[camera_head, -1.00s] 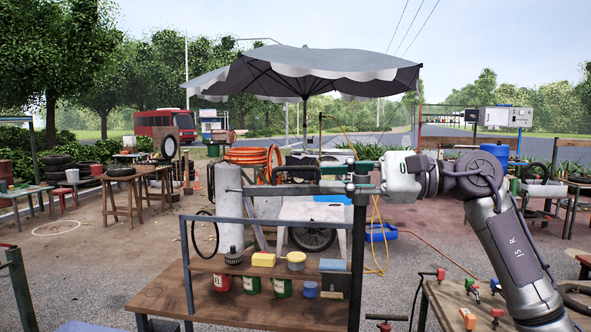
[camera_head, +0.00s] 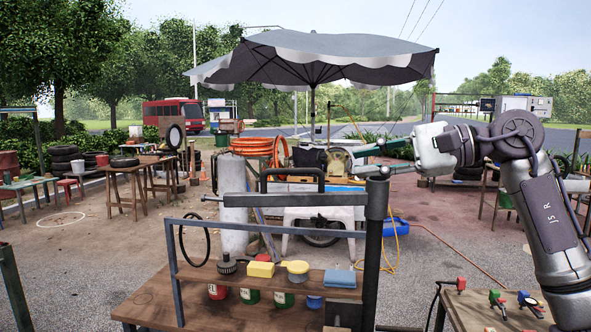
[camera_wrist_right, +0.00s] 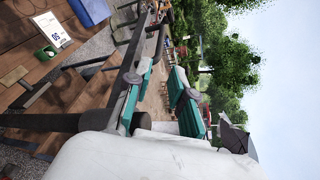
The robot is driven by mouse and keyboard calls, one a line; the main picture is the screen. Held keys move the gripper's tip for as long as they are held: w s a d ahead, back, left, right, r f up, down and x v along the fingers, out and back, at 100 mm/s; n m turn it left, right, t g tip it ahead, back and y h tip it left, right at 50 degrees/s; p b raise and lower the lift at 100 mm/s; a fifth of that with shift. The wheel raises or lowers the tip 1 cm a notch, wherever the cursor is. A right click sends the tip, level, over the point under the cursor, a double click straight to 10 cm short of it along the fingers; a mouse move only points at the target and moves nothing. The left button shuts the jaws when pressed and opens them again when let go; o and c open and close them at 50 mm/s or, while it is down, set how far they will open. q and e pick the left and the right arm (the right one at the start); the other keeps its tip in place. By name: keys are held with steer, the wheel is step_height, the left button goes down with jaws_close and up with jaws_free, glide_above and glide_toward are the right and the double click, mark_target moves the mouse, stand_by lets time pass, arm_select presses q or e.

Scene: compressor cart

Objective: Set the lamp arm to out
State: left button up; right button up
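The lamp arm (camera_head: 290,200) is a dark horizontal bar reaching left from the top of a dark upright post (camera_head: 374,265) in the head view. A dark bar (camera_wrist_right: 122,75) also runs along the left of the fingers in the right wrist view. My right gripper (camera_head: 356,161) has two teal fingers, spread apart with a gap between them. In the head view it is just above the post top, coming from the right. In the right wrist view its fingers (camera_wrist_right: 160,80) hold nothing that I can see. Whether one finger touches the bar, I cannot tell. My left gripper is not in view.
A wooden bench (camera_head: 160,300) with a raised shelf stands in front, holding a yellow sponge (camera_head: 261,269), a folded blue cloth (camera_head: 341,279) and cans. A grey cylinder (camera_head: 232,225) stands behind the bar. A tool table (camera_head: 480,315) is at lower right.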

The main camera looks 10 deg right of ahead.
mark_target(297, 170)
steer(key=p+x, duration=0.1)
steer(key=x, duration=0.3)
steer(key=p+x, duration=0.2)
steer(key=x, duration=0.2)
steer(key=p+x, duration=0.1)
steer(key=x, duration=0.3)
steer(key=shift+s+a+r+p, duration=0.15)
steer(key=shift+a+p, duration=0.2)
steer(key=shift+a, duration=0.2)
steer(key=shift+a+f, duration=0.2)
steer(key=shift+a, duration=0.05)
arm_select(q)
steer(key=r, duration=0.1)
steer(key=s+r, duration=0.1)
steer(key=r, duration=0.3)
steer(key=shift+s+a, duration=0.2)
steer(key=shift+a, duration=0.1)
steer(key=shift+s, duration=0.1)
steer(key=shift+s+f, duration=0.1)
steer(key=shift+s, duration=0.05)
arm_select(e)
jaws_close()
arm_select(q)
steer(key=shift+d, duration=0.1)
